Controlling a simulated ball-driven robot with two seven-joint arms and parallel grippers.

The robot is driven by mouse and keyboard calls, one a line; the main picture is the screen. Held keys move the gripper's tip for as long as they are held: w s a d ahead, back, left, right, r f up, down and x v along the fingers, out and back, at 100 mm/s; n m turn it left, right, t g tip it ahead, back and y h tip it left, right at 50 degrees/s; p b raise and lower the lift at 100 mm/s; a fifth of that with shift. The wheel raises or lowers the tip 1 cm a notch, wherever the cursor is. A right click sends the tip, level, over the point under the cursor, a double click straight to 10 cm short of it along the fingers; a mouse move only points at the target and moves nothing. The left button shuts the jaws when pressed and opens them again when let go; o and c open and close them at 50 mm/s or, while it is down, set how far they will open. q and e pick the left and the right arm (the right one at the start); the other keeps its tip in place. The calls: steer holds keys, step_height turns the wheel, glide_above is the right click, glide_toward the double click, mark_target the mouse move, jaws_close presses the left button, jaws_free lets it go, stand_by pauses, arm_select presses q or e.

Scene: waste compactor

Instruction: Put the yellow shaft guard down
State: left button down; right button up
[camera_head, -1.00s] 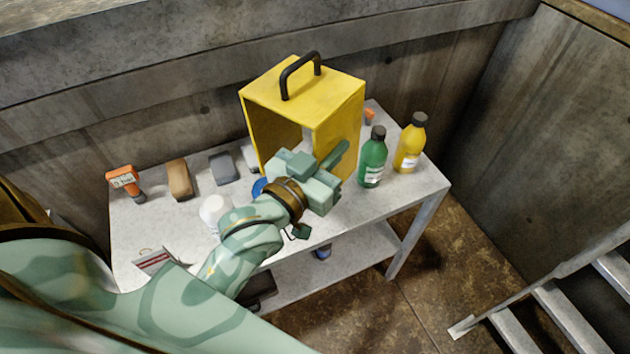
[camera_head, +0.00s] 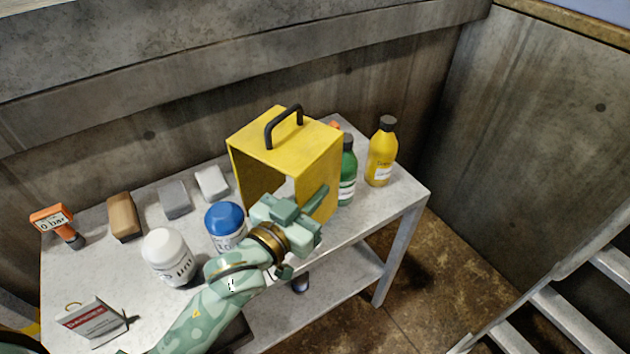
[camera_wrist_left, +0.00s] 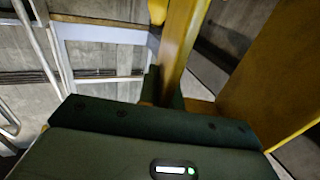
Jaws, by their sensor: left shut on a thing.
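The yellow shaft guard (camera_head: 290,150) is an open-sided box with a black handle on top. It is upright over the back right part of the grey table (camera_head: 384,210). My left gripper (camera_head: 314,207) is shut on its near upright edge. In the left wrist view a yellow strip of the guard (camera_wrist_left: 183,40) runs between the dark fingers (camera_wrist_left: 163,92). The gripper hides the guard's lower near corner, so I cannot tell whether its base touches the tabletop. My right gripper is not in view.
A green bottle (camera_head: 347,170), partly hidden, and a yellow bottle (camera_head: 382,152) stand right of the guard. A blue-lidded jar (camera_head: 224,222) and a white jar (camera_head: 167,256) stand to its left. Blocks, an orange gauge (camera_head: 55,222) and a small box (camera_head: 92,322) lie further left.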

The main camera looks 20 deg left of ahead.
mark_target(314, 215)
arm_select(q)
step_height(314, 215, down, 5)
steer(key=b, duration=0.3)
steer(key=shift+f, duration=0.1)
steer(key=c, duration=1.8)
jaws_free()
steer(key=shift+f, duration=0.15)
steer(key=shift+o, duration=1.1)
steer(key=shift+s, duration=0.1)
